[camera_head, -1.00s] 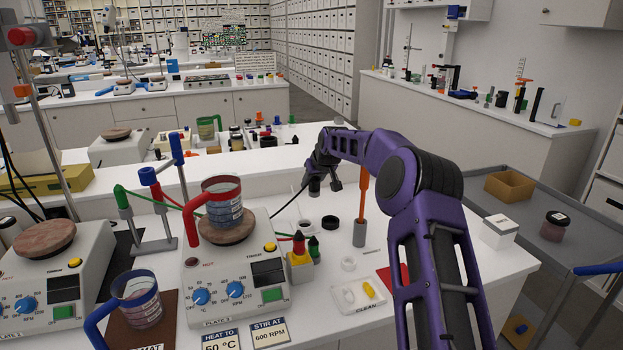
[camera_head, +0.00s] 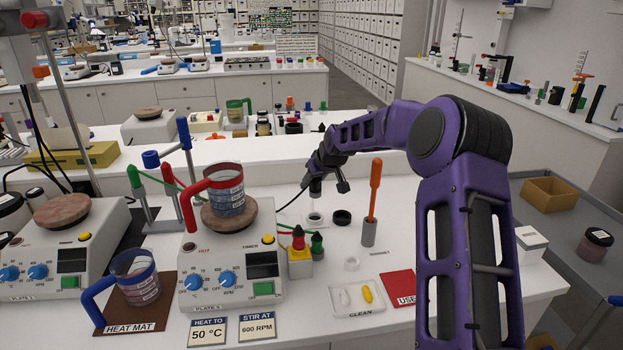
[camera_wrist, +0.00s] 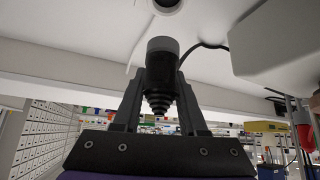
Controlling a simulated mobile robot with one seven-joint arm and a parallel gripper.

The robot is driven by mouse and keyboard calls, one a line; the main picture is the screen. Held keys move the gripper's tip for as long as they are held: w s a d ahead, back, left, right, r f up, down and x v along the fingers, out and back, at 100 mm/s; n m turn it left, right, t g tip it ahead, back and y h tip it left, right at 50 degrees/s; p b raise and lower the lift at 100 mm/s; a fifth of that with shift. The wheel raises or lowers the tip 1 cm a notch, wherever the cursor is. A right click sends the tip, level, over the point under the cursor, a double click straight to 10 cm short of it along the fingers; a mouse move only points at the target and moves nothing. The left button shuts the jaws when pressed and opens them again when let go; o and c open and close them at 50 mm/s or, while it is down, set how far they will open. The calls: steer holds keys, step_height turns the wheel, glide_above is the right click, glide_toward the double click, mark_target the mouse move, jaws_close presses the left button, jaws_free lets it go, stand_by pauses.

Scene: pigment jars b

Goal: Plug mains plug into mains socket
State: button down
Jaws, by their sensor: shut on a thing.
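My gripper (camera_wrist: 160,105) is shut on the black mains plug (camera_wrist: 162,72), with one finger on each side of it. The plug has a grey end and a ribbed, tapering part between the fingers. In the head view my gripper (camera_head: 317,187) holds the plug (camera_head: 316,185) upright just above the bench. The likely mains socket is a pale round fitting with a dark middle (camera_head: 315,218), just below the plug. Its edge also shows at the top of the wrist view (camera_wrist: 168,4). A small gap appears between plug and socket. The plug's pins are hidden.
A black ring (camera_head: 342,217) lies right of the socket, near an orange-handled tool in a grey holder (camera_head: 369,232). A hot plate (camera_head: 232,275) with a red-handled beaker (camera_head: 226,190) stands to the left. A dark cord (camera_wrist: 205,45) runs near the plug.

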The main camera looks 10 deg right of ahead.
steer(key=shift+a, duration=0.1)
stand_by(0.4)
steer(key=shift+f+b, duration=2.1)
steer(key=shift+f, duration=0.75)
steer(key=shift+s+f+b, duration=0.1)
steer(key=shift+f+b, duration=1.1)
steer(key=shift+f, duration=0.2)
steer(key=shift+c, duration=1.9)
jaws_free()
steer(key=shift+r, duration=0.1)
steer(key=p+v, duration=0.1)
steer(key=v, duration=1.6)
steer(key=shift+s+r, duration=0.1)
steer(key=shift+s, duration=0.1)
